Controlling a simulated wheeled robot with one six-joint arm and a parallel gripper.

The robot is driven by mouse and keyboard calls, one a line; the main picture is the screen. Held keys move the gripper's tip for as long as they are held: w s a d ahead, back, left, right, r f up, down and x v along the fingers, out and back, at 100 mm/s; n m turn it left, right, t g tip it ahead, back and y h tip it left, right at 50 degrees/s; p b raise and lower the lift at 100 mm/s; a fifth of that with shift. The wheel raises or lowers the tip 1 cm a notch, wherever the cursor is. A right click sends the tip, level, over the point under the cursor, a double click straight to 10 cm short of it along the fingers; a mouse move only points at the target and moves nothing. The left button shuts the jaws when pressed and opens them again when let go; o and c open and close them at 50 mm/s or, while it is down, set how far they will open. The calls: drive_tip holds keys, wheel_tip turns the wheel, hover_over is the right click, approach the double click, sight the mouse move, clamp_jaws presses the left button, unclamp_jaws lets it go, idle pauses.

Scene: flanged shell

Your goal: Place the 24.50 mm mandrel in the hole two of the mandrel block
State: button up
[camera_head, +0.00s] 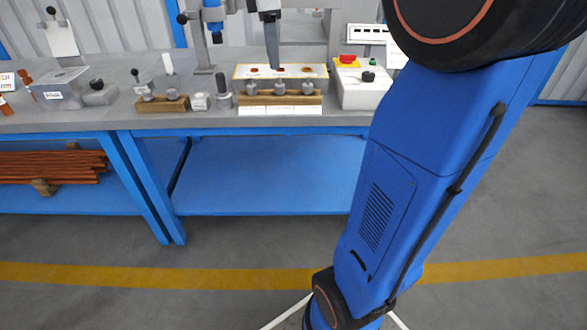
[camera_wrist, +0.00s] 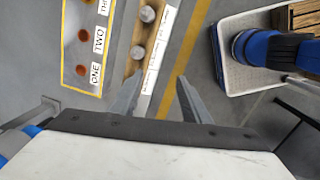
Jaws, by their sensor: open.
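A wooden block (camera_head: 265,100) stands near the bench's front edge and holds three grey round-topped mandrels (camera_head: 280,88). It also shows in the wrist view (camera_wrist: 152,36), with two mandrel tops in sight (camera_wrist: 147,13). White labels lie along its front, too small to read, so I cannot tell which mandrel is 24.50 mm. Behind it lies a yellow-edged plate (camera_head: 244,71) with reddish round spots; the wrist view (camera_wrist: 69,30) shows ONE and TWO on it. My gripper (camera_head: 275,66) points down above this area. In the wrist view (camera_wrist: 158,80) its jaws are apart and empty.
A second wooden block (camera_head: 162,104), a white piece (camera_head: 200,101) and a grey cylinder (camera_head: 223,91) stand to the left. A control box (camera_head: 362,92) with a red button stands to the right. A press-like stand (camera_head: 200,45) rises behind.

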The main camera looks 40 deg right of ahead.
drive_tip(key=s+a+f+m+t, duration=0.1)
drive_tip(key=s+a+f+m, duration=0.2)
drive_tip(key=s+f, duration=0.3)
drive_tip(key=s+a+f+m+t, duration=0.1)
drive_tip(key=s+a+f+m, duration=0.3)
drive_tip(key=s+f, duration=0.3)
drive_tip(key=s+a+f+m+t+y, duration=0.1)
drive_tip(key=s+f+m, duration=0.5)
drive_tip(key=s, duration=0.6)
drive_tip(key=a+f+t, duration=0.1)
drive_tip(key=a, duration=0.1)
drive_tip(key=shift+a, duration=0.35)
drive_tip(key=shift+r, duration=0.1)
